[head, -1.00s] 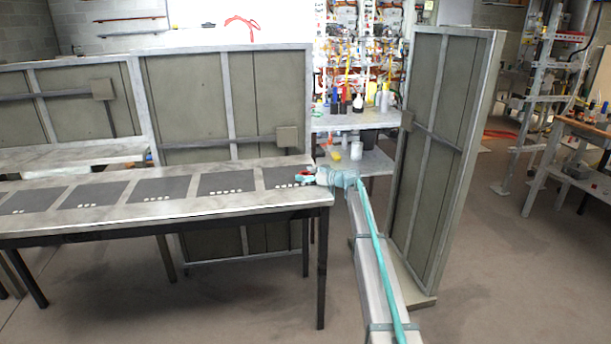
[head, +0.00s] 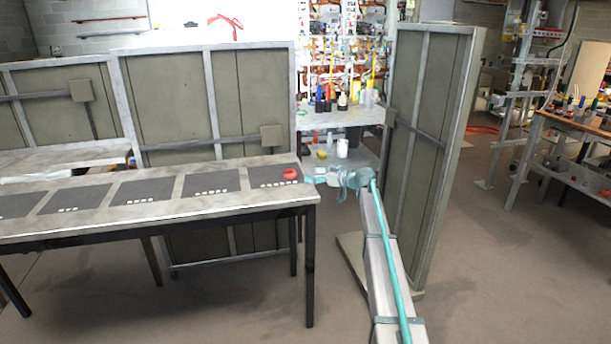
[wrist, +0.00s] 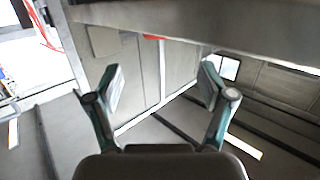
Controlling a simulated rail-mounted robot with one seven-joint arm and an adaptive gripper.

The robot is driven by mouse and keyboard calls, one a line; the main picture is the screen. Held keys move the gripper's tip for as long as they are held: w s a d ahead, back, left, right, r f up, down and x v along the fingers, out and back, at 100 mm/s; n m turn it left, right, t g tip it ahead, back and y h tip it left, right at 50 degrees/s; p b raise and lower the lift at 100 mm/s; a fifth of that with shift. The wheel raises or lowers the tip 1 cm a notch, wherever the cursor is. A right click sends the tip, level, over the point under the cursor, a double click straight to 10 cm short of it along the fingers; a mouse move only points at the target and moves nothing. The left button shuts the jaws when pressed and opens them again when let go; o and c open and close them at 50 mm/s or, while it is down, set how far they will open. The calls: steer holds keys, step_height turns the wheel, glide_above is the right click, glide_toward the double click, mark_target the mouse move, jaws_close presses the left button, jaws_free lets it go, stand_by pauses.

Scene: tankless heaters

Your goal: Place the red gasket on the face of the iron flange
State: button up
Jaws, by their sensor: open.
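The red gasket (head: 290,174) is a small ring-like piece. It rests near the right end of the long table, on or at the edge of the last dark mat (head: 262,177). My gripper (head: 310,180) is just right of the gasket at the table's right end, apart from it and empty. In the wrist view the two fingers of my gripper (wrist: 161,85) are spread wide with nothing between them. A small red patch (wrist: 154,37) shows at the wrist view's upper edge; I cannot tell if it is the gasket. I cannot make out the iron flange.
The long table (head: 150,214) carries several dark mats with small pale marks. A grey panel (head: 425,150) stands close to the right of my arm. A shelf (head: 345,117) with bottles stands behind. Open floor lies in front of the table.

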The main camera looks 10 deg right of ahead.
steer(key=shift+s+d, duration=0.3)
steer(key=shift+r, duration=0.1)
